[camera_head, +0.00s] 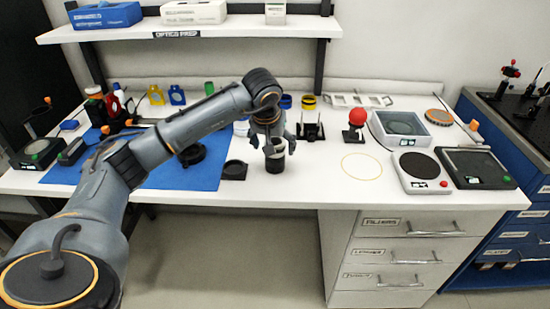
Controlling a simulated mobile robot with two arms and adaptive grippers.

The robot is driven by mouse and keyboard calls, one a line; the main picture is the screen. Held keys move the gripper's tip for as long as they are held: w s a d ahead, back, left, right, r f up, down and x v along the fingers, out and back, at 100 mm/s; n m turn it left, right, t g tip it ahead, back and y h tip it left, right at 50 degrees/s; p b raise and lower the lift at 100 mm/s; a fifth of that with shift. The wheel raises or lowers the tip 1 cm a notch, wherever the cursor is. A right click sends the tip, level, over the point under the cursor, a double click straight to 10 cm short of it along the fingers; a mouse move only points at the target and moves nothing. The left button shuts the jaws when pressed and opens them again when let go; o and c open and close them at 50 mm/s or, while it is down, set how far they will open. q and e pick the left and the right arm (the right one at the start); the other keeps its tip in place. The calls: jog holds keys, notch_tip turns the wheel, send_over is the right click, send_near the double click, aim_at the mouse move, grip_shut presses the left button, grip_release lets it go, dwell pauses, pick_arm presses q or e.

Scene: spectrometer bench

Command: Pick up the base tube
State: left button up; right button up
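A short dark cylinder (275,165), which looks like the base tube, stands upright on the white bench near its front edge. Its upper part looks lighter. My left gripper (275,149) points down directly over it. Its fingers are spread to either side of the cylinder's top, and I see no clear sign that they press on it. The gripper hides some of the space behind the cylinder. My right gripper is not in view.
A black square holder (235,170) sits just left of the cylinder on the white bench (320,185). A blue mat (210,182) lies farther left. A black stand (310,132) and a red ball on a stand (356,120) are to the right. An orange ring (362,155) marks clear bench.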

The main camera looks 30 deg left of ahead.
aim_at(272, 166)
pick_arm(q)
jog(key=p+x, duration=0.1)
jog(key=x, duration=0.3)
jog(key=shift+w+a+f, duration=0.1)
jog(key=shift+w+f, duration=0.05)
jog(key=shift+w, duration=0.1)
jog(key=shift+c, duration=0.4)
jog(key=c, duration=1.4)
